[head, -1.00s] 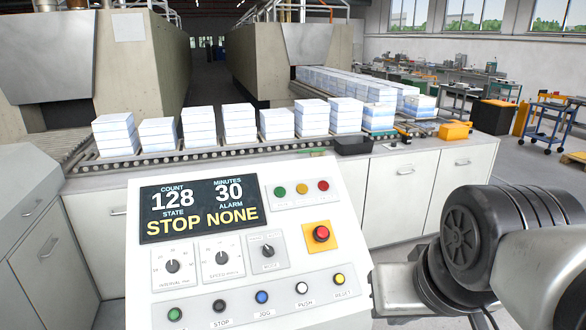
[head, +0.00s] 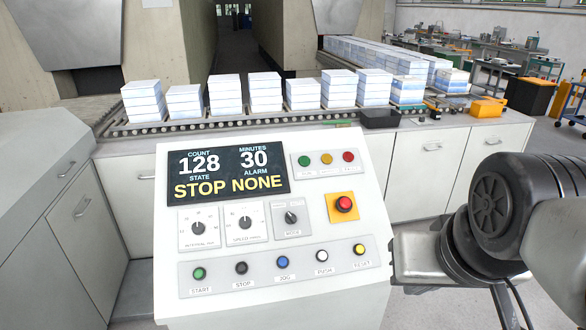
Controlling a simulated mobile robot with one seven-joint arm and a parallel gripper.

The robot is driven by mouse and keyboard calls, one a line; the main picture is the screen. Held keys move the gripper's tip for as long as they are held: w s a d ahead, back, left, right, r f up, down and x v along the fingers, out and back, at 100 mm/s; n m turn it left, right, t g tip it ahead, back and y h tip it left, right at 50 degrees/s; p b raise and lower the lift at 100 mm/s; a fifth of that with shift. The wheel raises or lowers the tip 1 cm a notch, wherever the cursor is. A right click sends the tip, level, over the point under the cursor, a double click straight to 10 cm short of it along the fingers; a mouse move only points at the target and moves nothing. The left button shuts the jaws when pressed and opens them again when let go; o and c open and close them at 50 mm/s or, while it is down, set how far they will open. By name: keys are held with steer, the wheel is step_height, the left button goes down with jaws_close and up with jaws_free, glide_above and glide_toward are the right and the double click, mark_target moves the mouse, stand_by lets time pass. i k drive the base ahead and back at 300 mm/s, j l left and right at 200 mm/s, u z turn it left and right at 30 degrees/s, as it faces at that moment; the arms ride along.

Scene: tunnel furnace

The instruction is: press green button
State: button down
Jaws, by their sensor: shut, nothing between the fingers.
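The green button (head: 199,274) sits at the left end of the bottom button row on the white control panel (head: 345,255). The label under it reads START. A green lamp (head: 305,160) is in the small upper row, beside a yellow and a red one. The display (head: 228,172) reads count 128, minutes 30, state STOP, alarm NONE. My arm (head: 500,210) comes in from the right edge, to the right of the panel and apart from the green button. I cannot make out my gripper's fingers in this view.
A red mushroom button (head: 344,204) on a yellow plate is at the panel's right. Black, blue, white and yellow buttons share the bottom row. Behind the panel, a roller conveyor (head: 150,127) carries white stacks. A grey cabinet (head: 50,160) stands at the left.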

mark_target(199, 273)
steer(key=u, duration=1.4)
steer(key=i+j+z, duration=0.2)
steer(key=j, duration=0.15)
steer(key=z, duration=0.45)
steer(key=l+z, duration=0.2)
steer(key=z, duration=0.2)
steer(key=k+l+z, duration=0.1)
steer(key=l+z, duration=0.15)
steer(key=z, duration=0.15)
steer(key=k+j+u, duration=0.3)
steer(key=j, duration=0.35)
steer(key=k+j+u, duration=0.3)
steer(key=j, duration=0.4)
